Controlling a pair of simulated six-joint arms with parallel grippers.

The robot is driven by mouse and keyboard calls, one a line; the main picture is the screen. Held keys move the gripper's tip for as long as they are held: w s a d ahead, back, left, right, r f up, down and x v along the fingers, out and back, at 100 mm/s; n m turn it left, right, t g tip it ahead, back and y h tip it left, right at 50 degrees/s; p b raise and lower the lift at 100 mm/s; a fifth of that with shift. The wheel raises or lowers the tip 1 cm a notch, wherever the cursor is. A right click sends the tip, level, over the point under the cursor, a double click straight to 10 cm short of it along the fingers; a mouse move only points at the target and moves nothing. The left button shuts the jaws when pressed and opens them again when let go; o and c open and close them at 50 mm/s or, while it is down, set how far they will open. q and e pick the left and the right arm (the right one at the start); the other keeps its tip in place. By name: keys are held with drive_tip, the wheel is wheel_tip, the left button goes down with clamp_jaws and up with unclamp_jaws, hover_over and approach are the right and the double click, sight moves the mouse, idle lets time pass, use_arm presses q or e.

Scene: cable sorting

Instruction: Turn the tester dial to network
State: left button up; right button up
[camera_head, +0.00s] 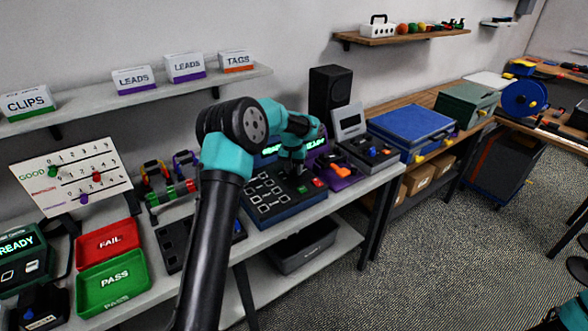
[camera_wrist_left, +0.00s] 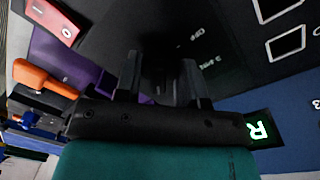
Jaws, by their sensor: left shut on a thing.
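The tester (camera_head: 268,205) is a dark box with a blue base, outlined squares on its top and a lit display behind, partly hidden by my left arm. In the left wrist view its dark panel (camera_wrist_left: 225,25) shows small pale labels, a red switch and a lit green letter. My left gripper (camera_head: 291,171) points down onto the panel's far part. In the left wrist view its two fingers (camera_wrist_left: 161,64) are shut on the dark dial between them. The dial is mostly hidden, and its setting cannot be read. My right gripper is not in view.
A purple unit (camera_head: 340,181) with an orange part stands close right of the tester. A dark speaker-like box (camera_head: 329,92) stands behind. Red FAIL (camera_head: 106,238) and green PASS (camera_head: 115,282) trays lie left. A shelf (camera_head: 150,97) with labelled boxes hangs above.

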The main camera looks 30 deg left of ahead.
use_arm(q)
drive_tip(key=shift+m, duration=0.3)
drive_tip(key=o, duration=0.9)
drive_tip(key=r, duration=1.1)
drive_tip(key=a+r, duration=0.1)
drive_tip(key=r, duration=0.5)
drive_tip(key=shift+r, duration=0.2)
